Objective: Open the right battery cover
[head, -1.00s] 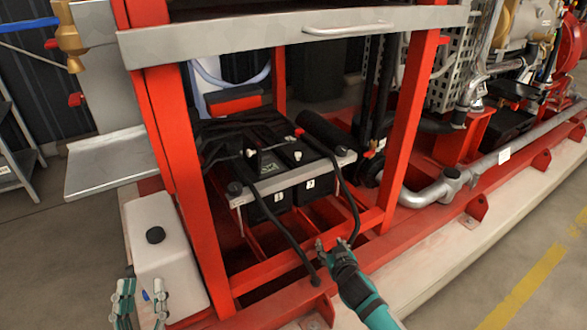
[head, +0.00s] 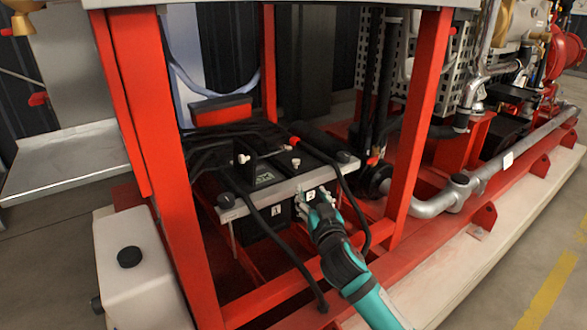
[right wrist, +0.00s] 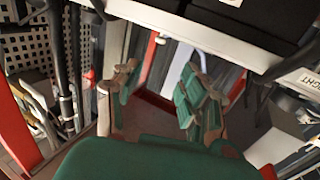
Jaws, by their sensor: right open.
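Two black batteries stand side by side inside the red frame behind a grey metal bar (head: 285,189). The left battery (head: 250,225) bears the label 1. The right battery's label 2 shows just above my right gripper (head: 315,203). The black top of the right battery (head: 310,170) looks closed, though its outline is hard to tell. My right gripper is open and empty at the front of the right battery, partly hiding it. In the right wrist view its fingers (right wrist: 158,95) are spread below the pale bar (right wrist: 200,30). My left gripper is out of view.
A red upright (head: 415,125) stands right of the batteries and another (head: 150,150) stands left. Black cables (head: 275,240) loop in front of them. A white tank (head: 140,275) stands at lower left.

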